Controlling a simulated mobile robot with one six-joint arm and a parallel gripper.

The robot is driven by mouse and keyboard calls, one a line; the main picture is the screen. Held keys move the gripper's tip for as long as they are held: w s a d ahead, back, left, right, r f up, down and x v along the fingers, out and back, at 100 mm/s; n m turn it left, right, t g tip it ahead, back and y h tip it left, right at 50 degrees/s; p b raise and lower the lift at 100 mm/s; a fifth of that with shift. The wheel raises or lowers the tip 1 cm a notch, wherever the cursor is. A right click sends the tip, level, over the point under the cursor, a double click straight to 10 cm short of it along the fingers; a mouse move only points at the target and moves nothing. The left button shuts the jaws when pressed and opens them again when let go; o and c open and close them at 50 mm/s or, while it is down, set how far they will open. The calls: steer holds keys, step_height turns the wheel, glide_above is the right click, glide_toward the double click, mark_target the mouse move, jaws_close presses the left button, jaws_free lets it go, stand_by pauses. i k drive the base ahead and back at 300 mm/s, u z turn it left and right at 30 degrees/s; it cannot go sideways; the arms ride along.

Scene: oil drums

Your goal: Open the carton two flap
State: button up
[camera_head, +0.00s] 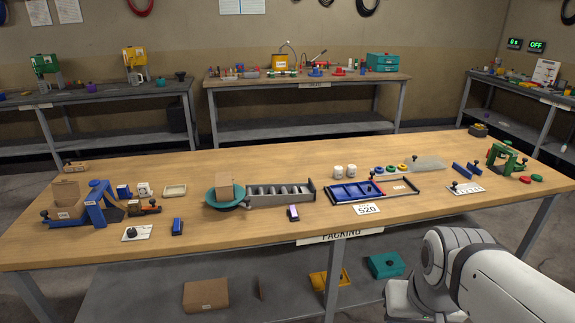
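Several brown cartons are in view, and I cannot read which is carton two. One carton (66,205) stands at the left end of the wooden packing table beside a blue frame, with its upper panel seeming raised. A second small carton (225,188) sits on a round teal turntable (211,200) left of the table's middle; its flap is too small to make out. A third carton (205,295) lies on the lower shelf and looks closed. My white arm shows at the lower right, away from all the cartons. My gripper is not in view.
The blue frame (98,203) stands close by the left carton. A grey slotted rack (280,194) adjoins the turntable, with a blue tray (355,192) to its right. The wooden tabletop (400,222) is mostly bare along its front right. Other benches stand behind.

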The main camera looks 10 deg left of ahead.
mark_target(222, 178)
steer(key=z, duration=1.85)
steer(key=i, duration=1.1)
steer(key=u, duration=0.55)
steer(key=k, duration=0.05)
steer(key=u, duration=2.9)
steer(key=i, duration=0.55)
steer(key=u, duration=0.15)
steer(key=k, duration=0.45)
steer(key=z, duration=0.05)
